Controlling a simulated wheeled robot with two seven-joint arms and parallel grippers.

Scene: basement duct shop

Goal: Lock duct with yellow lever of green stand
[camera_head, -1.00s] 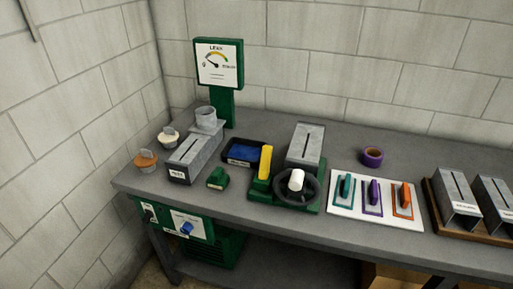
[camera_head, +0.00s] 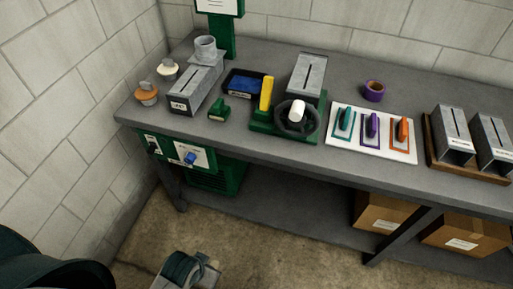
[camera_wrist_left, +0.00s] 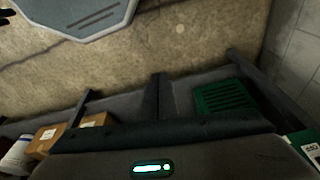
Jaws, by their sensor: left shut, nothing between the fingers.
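The green stand (camera_head: 262,128) is on the workbench, with its yellow lever (camera_head: 266,94) standing up at its left side. A grey slotted duct (camera_head: 307,72) sits at the back of the stand. A black handwheel with a white knob (camera_head: 297,111) is at the stand's front. My left gripper (camera_head: 187,272) shows partly at the bottom edge of the head view, low in front of the bench and well away from the lever. It is shut and empty; its fingertips are hard to make out. My right gripper is not in view.
Another grey duct (camera_head: 190,92), a green block (camera_head: 219,110) and a blue-filled tray (camera_head: 244,84) are left of the stand. A white board (camera_head: 385,150) with coloured tools and more ducts (camera_head: 454,130) are to the right. Cardboard boxes (camera_head: 383,212) are below; the floor in front is clear.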

